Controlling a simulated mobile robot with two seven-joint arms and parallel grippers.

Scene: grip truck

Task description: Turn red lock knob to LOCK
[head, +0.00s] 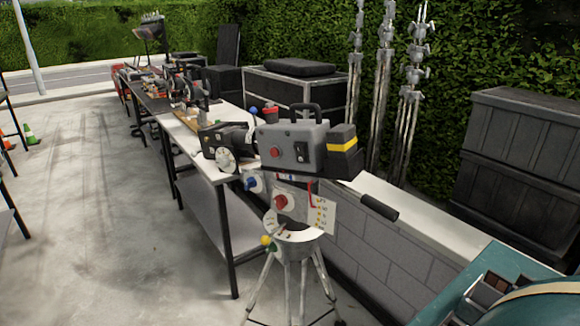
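A grey film camera (312,145) with a black lens and a top handle stands on a tripod (292,270) in the middle of the view. A red knob (281,201) sits on the side of the light grey tripod head below the camera. A small pale label plate (323,216) with coloured marks is just right of it. The lettering is too small to read, so I cannot tell the knob's setting. A smaller red knob (275,153) is on the camera body, and a blue knob (251,184) is left of the head. Neither of my grippers is in view.
A black pan handle (380,207) sticks out right of the head. A long workbench (205,160) with gear runs behind, beside a low block wall (380,250). Dark crates (520,160) stand at right, a teal item (480,285) at lower right. The left floor is mostly clear.

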